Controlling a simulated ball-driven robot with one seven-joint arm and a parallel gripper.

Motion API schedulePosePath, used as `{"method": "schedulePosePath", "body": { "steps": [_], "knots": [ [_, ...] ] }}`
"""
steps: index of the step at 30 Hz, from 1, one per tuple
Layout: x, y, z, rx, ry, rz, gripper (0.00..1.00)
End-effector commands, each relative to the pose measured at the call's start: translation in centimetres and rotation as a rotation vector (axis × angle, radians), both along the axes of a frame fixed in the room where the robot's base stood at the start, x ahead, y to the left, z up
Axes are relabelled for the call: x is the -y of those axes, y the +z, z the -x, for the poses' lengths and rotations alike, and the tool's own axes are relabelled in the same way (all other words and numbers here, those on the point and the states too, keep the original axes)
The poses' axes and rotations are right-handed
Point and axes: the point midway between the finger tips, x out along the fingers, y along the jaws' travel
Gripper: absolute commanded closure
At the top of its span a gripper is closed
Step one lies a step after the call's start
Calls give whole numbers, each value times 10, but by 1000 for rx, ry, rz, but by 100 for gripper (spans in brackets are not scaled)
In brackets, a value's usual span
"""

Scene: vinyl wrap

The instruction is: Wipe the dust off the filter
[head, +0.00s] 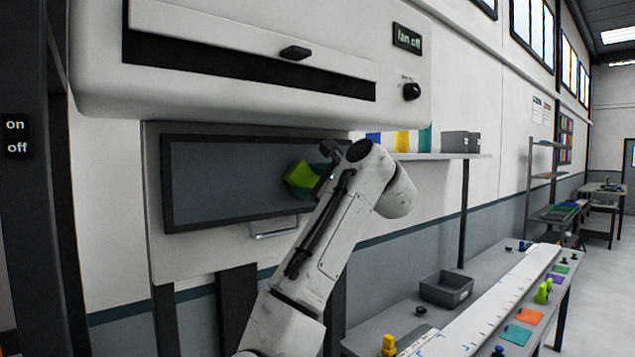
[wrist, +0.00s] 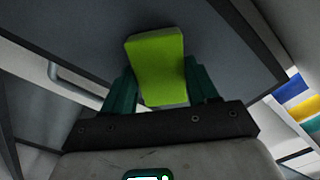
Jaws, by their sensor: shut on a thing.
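The filter (head: 225,178) is a dark grey panel in a black frame, set upright in the pale housing under the hood. It also shows in the wrist view as a dark surface (wrist: 225,45) close beyond my gripper. My gripper (head: 305,182) is at the right part of the filter. In the wrist view its green fingers (wrist: 160,90) are shut on a lime-green block (wrist: 158,62), which looks like a sponge or wiping pad. The block is at or very near the filter face; I cannot tell if it touches. Dust is not clearly visible.
A handle (head: 275,229) sticks out below the filter. The hood (head: 250,60) overhangs above, with a "fan off" display (head: 407,39) and a knob (head: 411,91). A long table (head: 470,325) with a grey bin (head: 446,289) stands at the right. A shelf (head: 440,156) is on the wall.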

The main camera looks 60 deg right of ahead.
Motion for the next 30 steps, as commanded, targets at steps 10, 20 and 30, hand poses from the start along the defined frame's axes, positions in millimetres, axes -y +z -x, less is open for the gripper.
{"method": "schedulePosePath", "body": {
  "steps": [10, 20, 30],
  "knots": [
    [-15, 0, -4, 0, 3, 1, 66],
    [-39, 0, -11, -1, 2, 1, 66],
    [-52, 0, -15, 0, 4, 1, 66]
  ]
}}
